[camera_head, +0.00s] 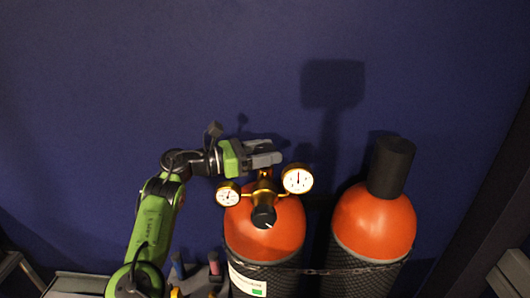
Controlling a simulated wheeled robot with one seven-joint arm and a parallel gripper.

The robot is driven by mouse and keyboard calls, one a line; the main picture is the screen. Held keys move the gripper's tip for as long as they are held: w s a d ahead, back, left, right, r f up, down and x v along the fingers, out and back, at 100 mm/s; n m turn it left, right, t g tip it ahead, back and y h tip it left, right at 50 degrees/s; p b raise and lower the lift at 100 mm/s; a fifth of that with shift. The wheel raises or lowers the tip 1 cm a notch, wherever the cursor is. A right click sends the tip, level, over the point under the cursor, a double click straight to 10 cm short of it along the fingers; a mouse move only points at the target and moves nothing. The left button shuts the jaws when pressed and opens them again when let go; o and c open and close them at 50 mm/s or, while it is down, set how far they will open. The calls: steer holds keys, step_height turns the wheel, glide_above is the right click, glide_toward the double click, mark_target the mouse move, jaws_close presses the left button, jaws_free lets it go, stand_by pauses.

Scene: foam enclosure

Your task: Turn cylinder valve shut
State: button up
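An orange-topped gas cylinder (290,222) stands in the middle with a brass regulator on it. The regulator carries a small left gauge (227,195), a larger right gauge (298,179) and a black knob (263,217) at its front. My gripper (276,157) reaches in from the left, just above and behind the brass fitting (264,184). Its grey fingers point right and lie across the place over the cylinder's top. The cylinder valve's handle is not visible and may be hidden behind the fingers. I cannot tell whether the fingers touch or hold anything.
A second orange cylinder (375,222) with a black cap (390,166) stands to the right. A chain (318,271) runs across both cylinders. A dark blue wall (180,70) is close behind. Small coloured items (214,265) stand at lower left.

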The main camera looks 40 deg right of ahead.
steer(key=shift+c, duration=1.4)
steer(key=m+g+y, duration=0.2)
steer(key=m+g, duration=0.1)
steer(key=g, duration=0.1)
steer(key=shift+d, duration=0.1)
steer(key=shift+f+m+g+y, duration=0.15)
steer(key=shift+m+g+y, duration=0.55)
steer(key=shift+g, duration=0.3)
steer(key=o, duration=1)
steer(key=shift+o, duration=0.2)
steer(key=shift+t, duration=0.3)
